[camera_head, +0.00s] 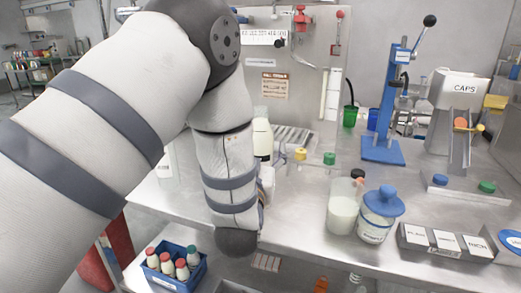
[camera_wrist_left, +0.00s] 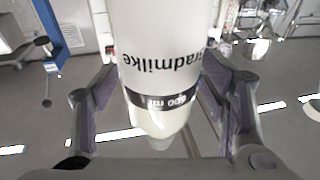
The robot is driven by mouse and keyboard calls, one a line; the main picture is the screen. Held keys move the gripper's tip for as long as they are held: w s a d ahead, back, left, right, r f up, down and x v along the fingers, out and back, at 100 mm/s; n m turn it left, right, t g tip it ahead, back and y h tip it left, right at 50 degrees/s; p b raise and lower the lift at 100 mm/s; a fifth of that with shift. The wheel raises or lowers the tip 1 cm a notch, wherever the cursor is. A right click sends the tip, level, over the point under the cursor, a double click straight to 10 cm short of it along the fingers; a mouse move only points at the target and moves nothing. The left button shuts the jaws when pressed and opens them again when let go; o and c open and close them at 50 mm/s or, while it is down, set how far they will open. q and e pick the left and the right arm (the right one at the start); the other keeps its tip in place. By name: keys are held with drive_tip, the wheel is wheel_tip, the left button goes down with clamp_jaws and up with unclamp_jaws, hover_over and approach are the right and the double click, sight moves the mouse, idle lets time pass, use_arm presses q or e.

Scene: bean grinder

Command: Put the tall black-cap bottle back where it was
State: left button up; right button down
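My left arm covers the left and middle of the head view. Its gripper is mostly hidden behind the forearm; in the left wrist view the two fingers (camera_wrist_left: 160,104) press on both sides of a white bottle (camera_wrist_left: 160,62) with black lettering and a dark "600 ml" band. Its cap is not visible there. In the head view a tall bottle with white contents (camera_head: 262,139) shows beside the forearm, its cap not clearly seen. I cannot tell for sure that this is the held bottle. My right gripper is out of view.
A milk bottle (camera_head: 342,213) and a blue-lidded jar (camera_head: 378,216) stand on the metal counter, left of a labelled tray (camera_head: 445,241). A blue press (camera_head: 383,148) and caps dispenser (camera_head: 460,95) stand behind. A blue crate (camera_head: 177,282) of bottles sits lower left.

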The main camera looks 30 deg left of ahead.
use_arm(q)
drive_tip(key=shift+r, duration=0.2)
drive_tip(key=v, duration=1.2)
drive_tip(key=shift+f, duration=0.15)
